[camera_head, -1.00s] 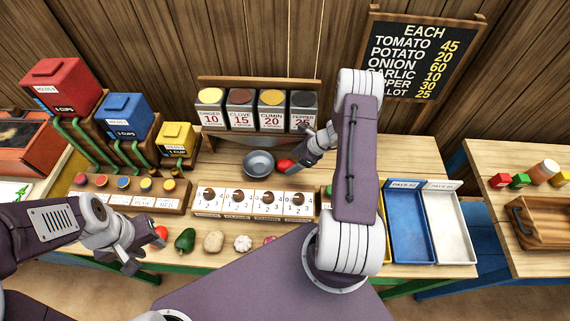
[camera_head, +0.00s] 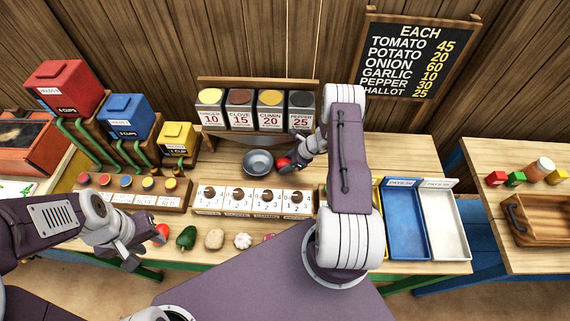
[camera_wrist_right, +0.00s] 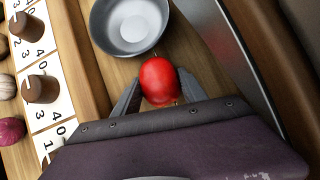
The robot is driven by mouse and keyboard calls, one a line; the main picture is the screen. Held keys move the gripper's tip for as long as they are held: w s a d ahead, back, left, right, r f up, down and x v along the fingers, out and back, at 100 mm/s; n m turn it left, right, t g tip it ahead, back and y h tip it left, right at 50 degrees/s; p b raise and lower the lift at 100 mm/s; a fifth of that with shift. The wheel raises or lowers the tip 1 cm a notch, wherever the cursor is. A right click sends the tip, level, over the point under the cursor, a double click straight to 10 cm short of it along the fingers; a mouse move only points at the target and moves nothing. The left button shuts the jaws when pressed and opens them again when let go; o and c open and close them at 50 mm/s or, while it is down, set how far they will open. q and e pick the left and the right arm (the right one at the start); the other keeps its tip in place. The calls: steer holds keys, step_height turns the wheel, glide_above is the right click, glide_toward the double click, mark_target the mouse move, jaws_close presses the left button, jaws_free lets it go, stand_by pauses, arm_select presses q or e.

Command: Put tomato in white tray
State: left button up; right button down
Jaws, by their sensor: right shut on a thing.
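A red tomato (camera_wrist_right: 159,82) is between the fingers of my right gripper (camera_wrist_right: 158,94), which is shut on it. In the head view this tomato (camera_head: 284,163) is just right of a grey metal bowl (camera_head: 258,162), with my right gripper (camera_head: 291,162) at its right side. I cannot tell whether it touches the table. The white tray (camera_head: 446,222) is at the right end of the stall, beside the blue tray (camera_head: 407,226). My left gripper (camera_head: 143,254) is near the front left edge, close to another tomato (camera_head: 162,232); its jaw state is unclear.
A row of dial boxes (camera_head: 252,200) stands in front of the bowl. Spice tins (camera_head: 255,109) stand behind it. A green pepper (camera_head: 187,237), a potato (camera_head: 214,239) and garlic (camera_head: 243,241) lie along the front edge. My right arm hides part of the table left of the trays.

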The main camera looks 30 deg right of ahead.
mark_target(287, 161)
steer(key=shift+a+r+b, duration=0.1)
steer(key=shift+r+b, duration=0.05)
steer(key=shift+b, duration=0.25)
step_height(287, 161, up, 7)
steer(key=shift+s+f+b, duration=0.1)
steer(key=shift+b, duration=0.75)
steer(key=s+a+b, duration=0.2)
steer(key=s, duration=0.2)
steer(key=s+a+b, duration=0.3)
steer(key=s, duration=0.1)
steer(key=s+a+b, duration=0.2)
steer(key=s+b, duration=0.1)
steer(key=s, duration=0.1)
steer(key=shift+a+f, duration=0.25)
steer(key=shift+f, duration=0.05)
steer(key=shift+s+a+r+p, duration=0.35)
steer(key=shift+r+p, duration=0.3)
steer(key=shift+p, duration=0.45)
steer(key=s+a+p, duration=0.1)
steer(key=p, duration=0.3)
steer(key=s+a+p, duration=0.1)
steer(key=s+p, duration=0.1)
steer(key=p, duration=0.2)
steer(key=shift+s, duration=0.25)
steer(key=shift+s+f+p, duration=0.3)
steer(key=shift+f+p, duration=0.05)
steer(key=shift+p, duration=0.25)
